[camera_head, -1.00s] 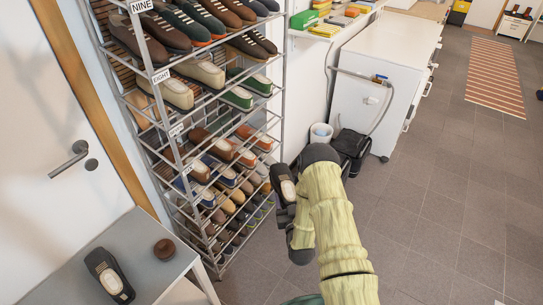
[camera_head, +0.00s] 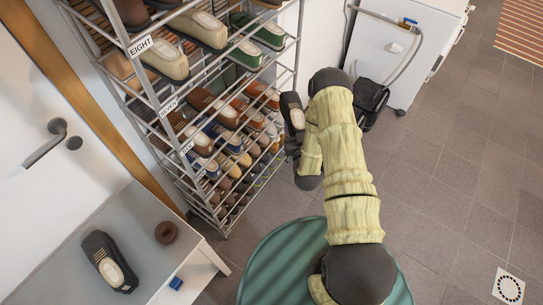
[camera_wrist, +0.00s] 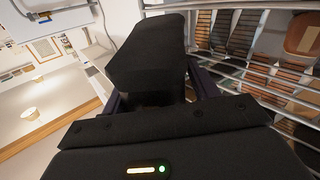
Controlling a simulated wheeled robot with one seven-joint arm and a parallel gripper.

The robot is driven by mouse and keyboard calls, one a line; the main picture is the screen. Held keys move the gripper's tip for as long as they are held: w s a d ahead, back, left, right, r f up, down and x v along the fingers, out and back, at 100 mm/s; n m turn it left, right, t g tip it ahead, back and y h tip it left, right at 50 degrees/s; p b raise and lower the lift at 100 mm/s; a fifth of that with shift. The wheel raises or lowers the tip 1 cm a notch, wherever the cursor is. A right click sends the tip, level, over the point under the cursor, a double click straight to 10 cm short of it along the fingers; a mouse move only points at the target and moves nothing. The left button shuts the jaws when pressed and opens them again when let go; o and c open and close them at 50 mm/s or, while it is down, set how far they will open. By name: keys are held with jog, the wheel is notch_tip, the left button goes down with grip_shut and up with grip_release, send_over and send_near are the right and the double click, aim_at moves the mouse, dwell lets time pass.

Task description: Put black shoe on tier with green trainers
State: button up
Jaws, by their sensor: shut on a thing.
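My gripper (camera_head: 294,142) is shut on a black shoe (camera_head: 292,112) with a pale insole, held in the air to the right of the shoe tower (camera_head: 297,50). In the wrist view the dark shoe (camera_wrist: 145,50) fills the space between the fingers, hiding their contact. Green trainers (camera_head: 243,52) lie on the tier labelled EIGHT, at its right end beside beige shoes (camera_head: 165,58). The held shoe is apart from that tier and lower in the picture. A second black shoe (camera_head: 108,262) lies on the grey bench.
Lower tiers hold brown, blue and orange shoes (camera_head: 230,115). The bench (camera_head: 60,275) also carries a round brown object (camera_head: 166,232). A black bag (camera_head: 370,100) and a white cabinet (camera_head: 405,50) stand beyond my arm. Tiled floor at the right is open.

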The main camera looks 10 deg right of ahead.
jog(key=shift+s+a, duration=0.2)
jog(key=s+a+r+n+g+y+p, duration=0.1)
jog(key=s+a+r+n+y+p, duration=0.1)
jog(key=s, duration=0.5)
jog(key=s+a+r+n+g+y+p, duration=0.1)
jog(key=s+a+r+n+y+p, duration=0.1)
jog(key=s+a+r+n+y, duration=0.2)
jog(key=s+a+r+n+g+y+p, duration=0.1)
jog(key=s+a+r+y, duration=0.3)
jog(key=s+r+y, duration=0.4)
jog(key=s+n+p, duration=0.1)
jog(key=s, duration=0.2)
jog(key=shift+a+n+g, duration=0.3)
jog(key=shift+n+g, duration=0.1)
